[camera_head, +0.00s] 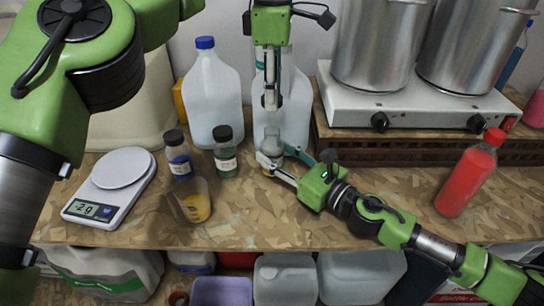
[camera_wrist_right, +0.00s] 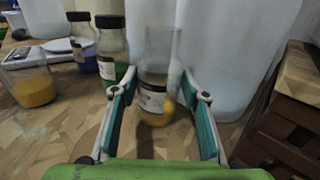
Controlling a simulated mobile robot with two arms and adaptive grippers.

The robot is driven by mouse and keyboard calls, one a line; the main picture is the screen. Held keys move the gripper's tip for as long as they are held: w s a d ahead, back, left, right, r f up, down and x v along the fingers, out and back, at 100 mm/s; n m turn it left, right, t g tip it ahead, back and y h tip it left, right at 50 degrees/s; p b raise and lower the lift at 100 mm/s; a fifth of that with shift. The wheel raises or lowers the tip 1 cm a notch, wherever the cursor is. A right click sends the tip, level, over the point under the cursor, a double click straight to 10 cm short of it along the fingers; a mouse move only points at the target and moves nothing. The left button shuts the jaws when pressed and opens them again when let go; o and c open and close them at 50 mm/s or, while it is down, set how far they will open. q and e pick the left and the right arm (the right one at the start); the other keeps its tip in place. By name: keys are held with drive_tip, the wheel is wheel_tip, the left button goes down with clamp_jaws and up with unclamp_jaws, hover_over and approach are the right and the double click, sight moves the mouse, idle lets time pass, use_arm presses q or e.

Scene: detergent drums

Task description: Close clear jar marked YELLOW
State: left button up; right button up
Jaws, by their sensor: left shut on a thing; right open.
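The clear jar with a white label and yellow contents (camera_wrist_right: 156,92) stands upright on the wooden worktop between the open fingers of my right gripper (camera_wrist_right: 160,105). No dark cap shows on its top, and its label is too blurred to read. In the head view the right gripper (camera_head: 280,163) reaches in from the right, around the jar (camera_head: 273,142). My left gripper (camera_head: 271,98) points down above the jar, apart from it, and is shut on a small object. That object is mostly hidden by the fingers and too small to identify.
Black-capped jars with blue (camera_head: 179,160) and green (camera_head: 226,163) contents stand left of the clear jar. A cup of yellow material (camera_head: 195,206) and a scale (camera_head: 110,186) are farther left. Large jugs (camera_head: 213,95) stand behind. A red bottle (camera_head: 466,180) is at right.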

drive_tip(key=shift+w+a, duration=0.35)
clamp_jaws()
use_arm(q)
drive_tip(key=shift+f, duration=2.45)
drive_tip(key=shift+f, duration=0.9)
drive_tip(key=shift+f, duration=0.55)
